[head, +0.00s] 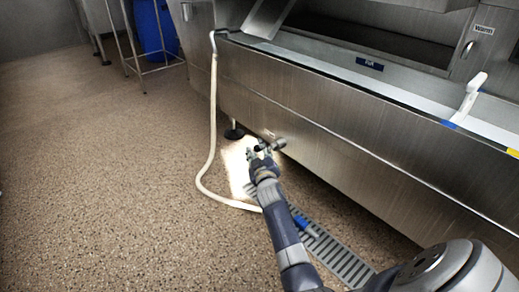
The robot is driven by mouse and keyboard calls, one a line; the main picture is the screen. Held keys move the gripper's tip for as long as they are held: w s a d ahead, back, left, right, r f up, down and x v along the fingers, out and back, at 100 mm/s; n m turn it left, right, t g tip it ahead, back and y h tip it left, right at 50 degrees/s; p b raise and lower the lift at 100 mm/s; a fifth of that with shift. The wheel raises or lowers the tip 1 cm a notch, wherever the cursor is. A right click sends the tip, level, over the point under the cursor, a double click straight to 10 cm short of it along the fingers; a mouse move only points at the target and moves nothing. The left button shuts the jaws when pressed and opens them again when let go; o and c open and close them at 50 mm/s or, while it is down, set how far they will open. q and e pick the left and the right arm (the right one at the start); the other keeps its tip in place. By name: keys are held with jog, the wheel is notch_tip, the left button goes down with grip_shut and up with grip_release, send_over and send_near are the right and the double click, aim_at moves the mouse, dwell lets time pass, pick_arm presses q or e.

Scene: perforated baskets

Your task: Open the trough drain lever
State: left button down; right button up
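The steel trough (330,125) runs diagonally along the right side of the head view. A small drain fitting (279,144) sticks out low near the trough's bottom edge; its lever cannot be made out clearly. My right gripper (259,151) is at the fitting, overlapping it in the picture. I cannot tell whether it touches the lever, or whether its fingers are open or shut. My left gripper is not in view.
A pale hose (213,110) hangs from the trough's left end and curves over the speckled floor to a blue nozzle (304,225). A floor drain grate (338,258) lies beside my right arm. A white-handled brush (468,98) rests on the ledge. The floor at left is clear.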

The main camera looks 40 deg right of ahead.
jog(key=shift+w+r, duration=0.1)
dwell(0.3)
jog(key=shift+d+r, duration=0.1)
jog(key=shift+r, duration=0.1)
notch_tip(320, 180, up, 10)
jog(key=shift+f, duration=0.25)
